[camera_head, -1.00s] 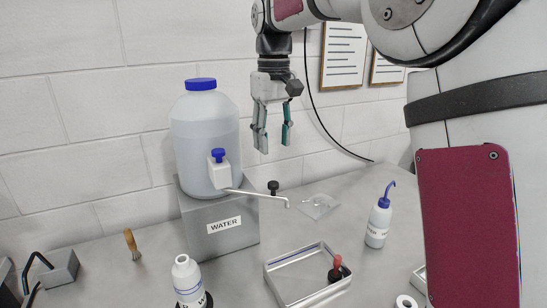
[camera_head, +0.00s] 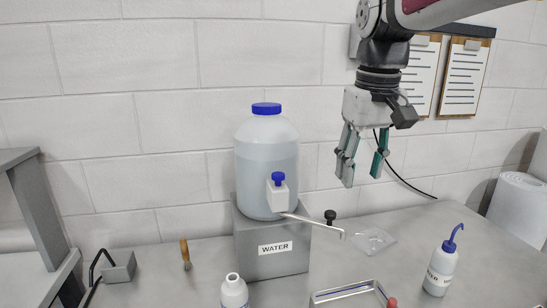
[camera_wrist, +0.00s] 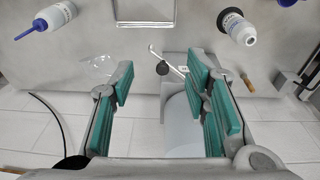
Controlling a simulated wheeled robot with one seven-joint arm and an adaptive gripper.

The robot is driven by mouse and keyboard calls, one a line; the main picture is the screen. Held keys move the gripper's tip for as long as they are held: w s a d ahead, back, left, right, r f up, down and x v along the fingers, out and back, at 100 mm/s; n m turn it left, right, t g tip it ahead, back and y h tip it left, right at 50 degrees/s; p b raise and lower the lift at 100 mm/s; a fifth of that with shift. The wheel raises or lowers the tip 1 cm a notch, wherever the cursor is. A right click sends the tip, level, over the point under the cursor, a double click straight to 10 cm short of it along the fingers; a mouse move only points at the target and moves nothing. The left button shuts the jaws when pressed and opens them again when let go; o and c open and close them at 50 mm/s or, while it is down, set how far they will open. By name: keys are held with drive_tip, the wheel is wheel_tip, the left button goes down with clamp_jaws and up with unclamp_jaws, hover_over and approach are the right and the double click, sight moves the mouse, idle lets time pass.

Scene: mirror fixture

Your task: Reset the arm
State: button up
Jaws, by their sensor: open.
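My gripper (camera_head: 364,165) hangs in the air at the right of the head view, pointing down, with its teal-padded fingers apart and nothing between them. The pale jug body (camera_wrist: 183,125) shows between and behind the fingers there.
The jug stands on a grey block (camera_head: 272,248) marked WATER, its spout reaching right. A wash bottle (camera_head: 441,265), a white bottle (camera_head: 234,292), a metal tray (camera_head: 345,293) and a wooden-handled tool (camera_head: 185,254) stand on the bench. Clipboards (camera_head: 463,75) hang behind my arm.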

drive_tip(key=s+d+f+m+t, duration=0.1)
drive_tip(key=s+f, duration=0.3)
drive_tip(key=s, duration=0.6)
drive_tip(key=s+d+f+m+t, duration=0.1)
drive_tip(key=s+f, duration=0.4)
drive_tip(key=s, duration=0.5)
drive_tip(key=shift+d+t, duration=0.3)
drive_tip(key=shift+t, duration=0.5)
